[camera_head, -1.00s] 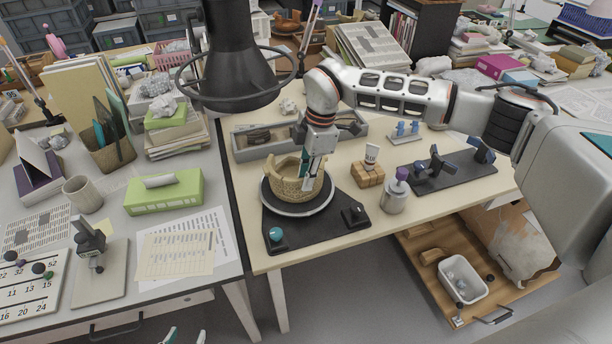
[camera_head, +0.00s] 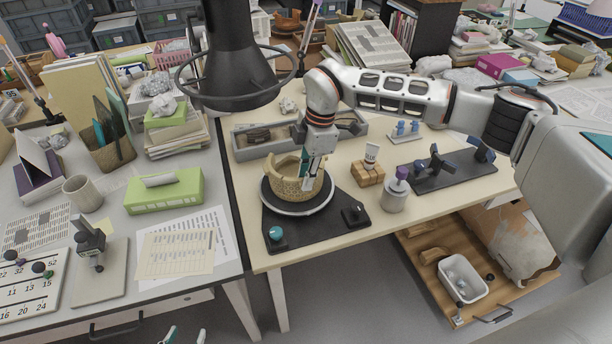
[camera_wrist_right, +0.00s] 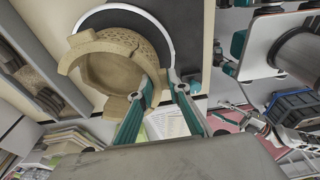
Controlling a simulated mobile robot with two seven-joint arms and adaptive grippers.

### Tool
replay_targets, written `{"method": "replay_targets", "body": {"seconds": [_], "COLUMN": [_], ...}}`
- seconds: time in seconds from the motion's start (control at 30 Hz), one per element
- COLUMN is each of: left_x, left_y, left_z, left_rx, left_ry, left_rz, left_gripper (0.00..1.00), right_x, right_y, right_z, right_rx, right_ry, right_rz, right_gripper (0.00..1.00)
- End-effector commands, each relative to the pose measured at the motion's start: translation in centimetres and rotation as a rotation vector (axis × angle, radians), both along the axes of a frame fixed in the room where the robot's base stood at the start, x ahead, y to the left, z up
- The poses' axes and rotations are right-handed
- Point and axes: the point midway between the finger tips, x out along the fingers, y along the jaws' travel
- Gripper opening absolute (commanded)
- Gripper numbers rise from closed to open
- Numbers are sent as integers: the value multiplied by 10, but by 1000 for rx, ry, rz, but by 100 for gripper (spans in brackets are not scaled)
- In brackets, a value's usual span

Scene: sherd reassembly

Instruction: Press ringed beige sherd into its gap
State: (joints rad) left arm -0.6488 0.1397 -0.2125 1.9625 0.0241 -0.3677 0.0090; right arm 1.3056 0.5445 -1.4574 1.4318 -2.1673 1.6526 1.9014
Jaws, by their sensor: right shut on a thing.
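A beige vessel (camera_head: 285,186) with a patterned outer wall stands on the round turntable (camera_head: 268,203). Its rim is uneven, with a low part showing at the wall in the wrist view (camera_wrist_right: 76,66). My right gripper (camera_head: 310,178) points down at the vessel's wall, with its teal fingers on either side of it. It is shut on the beige sherd (camera_wrist_right: 153,72), which sits at or against the wall; the fingers hide much of it, and I cannot tell whether the seam is closed.
The turntable's dark base has a teal knob (camera_head: 275,233) and a black knob (camera_head: 355,213). A wooden block (camera_head: 367,174) and a purple-topped jar (camera_head: 396,194) stand to the right. A grey tray (camera_head: 250,150) lies behind. A dark lamp (camera_head: 236,70) hangs above left.

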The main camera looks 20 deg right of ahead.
Motion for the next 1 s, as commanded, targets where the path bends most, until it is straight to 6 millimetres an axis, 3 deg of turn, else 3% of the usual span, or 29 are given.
{"method": "replay_targets", "body": {"seconds": [0.23,0.27,0.3,0.33,0.73,1.0], "left_x": [0,0,0,0,-1,0], "left_y": [0,0,0,0,0,0], "left_z": [0,0,0,0,-1,0], "left_rx": [0,0,0,0,1,0], "left_ry": [0,0,0,0,2,1], "left_rz": [0,0,0,0,0,0], "left_gripper": [40,40,40,40,40,40], "right_x": [-1,-1,-1,-1,0,2], "right_y": [0,0,0,0,-1,-9], "right_z": [-1,-1,-2,-1,4,48], "right_rx": [-1,-1,-1,-1,-1,-1], "right_ry": [2,2,2,2,0,-4], "right_rz": [0,0,0,0,0,-1], "right_gripper": [2,25,35,36,36,36]}}
